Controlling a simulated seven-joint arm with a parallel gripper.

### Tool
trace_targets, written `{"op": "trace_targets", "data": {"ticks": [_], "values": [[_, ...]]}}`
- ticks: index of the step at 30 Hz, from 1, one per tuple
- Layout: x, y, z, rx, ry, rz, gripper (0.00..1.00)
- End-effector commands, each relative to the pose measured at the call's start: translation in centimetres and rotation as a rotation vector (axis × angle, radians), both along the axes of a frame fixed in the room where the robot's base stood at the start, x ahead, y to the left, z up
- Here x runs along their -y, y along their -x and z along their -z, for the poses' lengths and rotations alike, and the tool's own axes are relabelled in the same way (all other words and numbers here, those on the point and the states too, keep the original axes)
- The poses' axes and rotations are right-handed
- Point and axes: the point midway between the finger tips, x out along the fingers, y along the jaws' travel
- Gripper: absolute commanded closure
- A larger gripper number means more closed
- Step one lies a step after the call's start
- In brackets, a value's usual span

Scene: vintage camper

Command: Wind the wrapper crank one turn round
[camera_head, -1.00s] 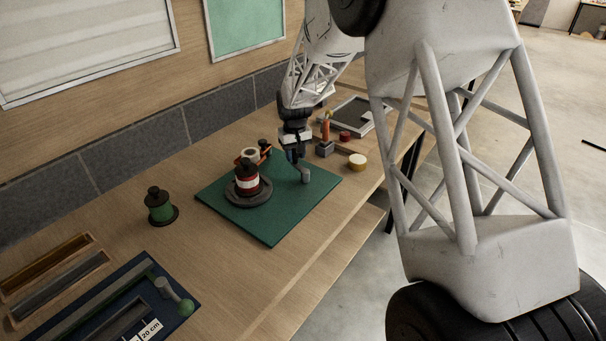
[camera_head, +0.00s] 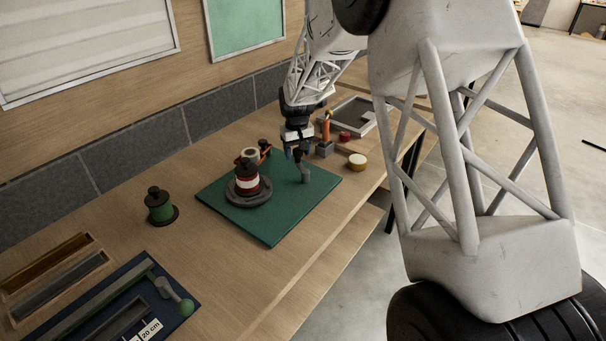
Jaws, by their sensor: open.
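A green board (camera_head: 270,225) on the bench carries a grey round base (camera_head: 262,198) with a red-and-white banded spool (camera_head: 247,183) upright on it. Behind the spool is an orange-brown arm with a pale roll (camera_head: 249,154) and a dark knob (camera_head: 264,144); this looks like the wrapper crank, but I cannot tell for sure.
A green spool (camera_head: 159,206) stands left of the board. A blue tray (camera_head: 60,322) with a green-knobbed lever (camera_head: 186,307) lies at the front left. An orange upright piece (camera_head: 326,128), a red pot (camera_head: 345,137) and a yellow-rimmed roll (camera_head: 357,161) stand right of my gripper.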

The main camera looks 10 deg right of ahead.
Motion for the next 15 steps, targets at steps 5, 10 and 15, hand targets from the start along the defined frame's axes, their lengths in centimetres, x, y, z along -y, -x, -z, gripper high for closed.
{"op": "trace_targets", "data": {"ticks": [5, 10, 15], "values": [[0.0, 0.0, -1.1, 0.002, 0.000, 0.000, 0.43], [0.0, 0.0, -2.0, 0.001, 0.000, 0.000, 0.43], [0.0, 0.0, -3.0, 0.001, 0.000, 0.000, 0.43]]}}
